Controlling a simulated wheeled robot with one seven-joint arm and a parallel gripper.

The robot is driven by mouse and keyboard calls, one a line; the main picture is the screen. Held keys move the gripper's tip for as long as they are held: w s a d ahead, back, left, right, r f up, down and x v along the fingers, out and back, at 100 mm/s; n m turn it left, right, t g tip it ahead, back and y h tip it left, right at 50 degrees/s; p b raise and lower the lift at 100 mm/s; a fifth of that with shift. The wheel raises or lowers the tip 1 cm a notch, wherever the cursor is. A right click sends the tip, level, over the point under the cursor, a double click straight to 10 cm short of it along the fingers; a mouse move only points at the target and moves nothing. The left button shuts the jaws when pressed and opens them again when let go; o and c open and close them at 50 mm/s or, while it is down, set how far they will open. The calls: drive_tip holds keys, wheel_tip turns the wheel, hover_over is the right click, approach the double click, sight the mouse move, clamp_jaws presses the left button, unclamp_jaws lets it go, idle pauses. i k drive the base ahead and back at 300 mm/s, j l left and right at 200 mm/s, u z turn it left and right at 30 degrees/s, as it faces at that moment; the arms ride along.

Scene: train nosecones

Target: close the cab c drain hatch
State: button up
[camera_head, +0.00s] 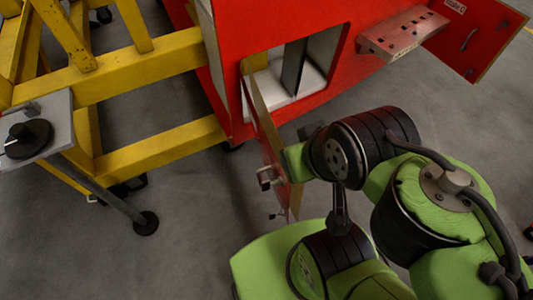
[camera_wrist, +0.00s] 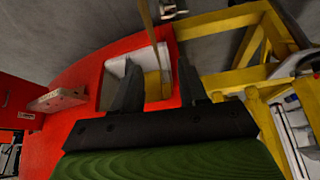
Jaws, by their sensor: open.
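The red drain hatch (camera_head: 262,125) stands swung open at the left side of the rectangular opening (camera_head: 313,72) in the red body, seen nearly edge-on. A metal latch (camera_head: 266,179) shows near its lower part. In the wrist view the hatch's tan edge (camera_wrist: 149,24) runs upward from the opening, in line with the gap between my fingers. My gripper (camera_wrist: 158,78) is open, with its two dark fingers apart. Whether a finger touches the hatch cannot be told. In the head view my arm hides the gripper and part of the hatch.
A second red door (camera_head: 475,38) stands open at upper right beside a perforated metal step (camera_head: 403,32). A yellow frame (camera_head: 140,75) fills the left, with a grey control box (camera_head: 38,125) in front. Grey floor lies open at lower left.

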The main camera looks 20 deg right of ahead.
sight(269, 142)
drive_tip(key=j+z, duration=0.25)
drive_tip(key=j, duration=0.15)
drive_tip(key=j+u, duration=0.2)
drive_tip(key=j, duration=0.25)
drive_tip(key=i+j+u, duration=0.2)
drive_tip(key=j, duration=0.25)
drive_tip(key=j+u, duration=0.25)
drive_tip(key=j, duration=0.2)
